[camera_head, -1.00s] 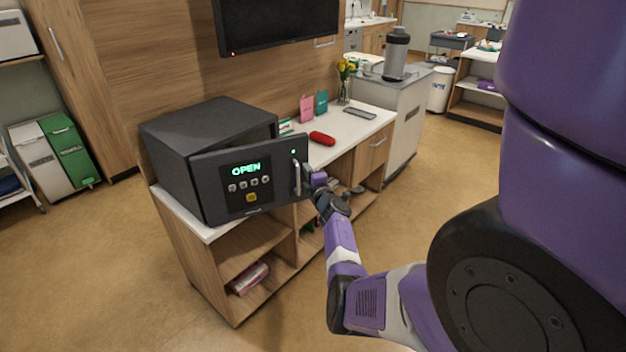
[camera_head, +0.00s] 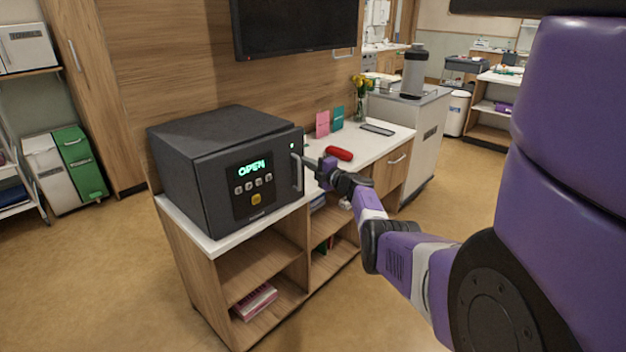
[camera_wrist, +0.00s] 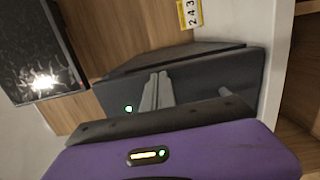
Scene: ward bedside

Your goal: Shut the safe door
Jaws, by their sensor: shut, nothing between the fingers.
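The dark grey safe (camera_head: 215,125) sits on the white top of a wooden cabinet. Its door (camera_head: 220,188) lies at or very close to the front of the body; I cannot tell whether a small gap is left. The door's display reads OPEN in green. The silver handle (camera_head: 298,172) is on the door's right side. My gripper (camera_head: 308,161) is shut and empty, with its tip at the door's right edge by the handle. In the wrist view the gripper's fingers (camera_wrist: 157,90) point at the dark safe door (camera_wrist: 210,82); contact is not clear.
A red case (camera_head: 339,153), pink and green cards (camera_head: 323,124), a vase of yellow flowers (camera_head: 361,105) and a dark flat device (camera_head: 377,130) are on the white counter right of the safe. A screen (camera_head: 295,25) hangs above. The floor in front is clear.

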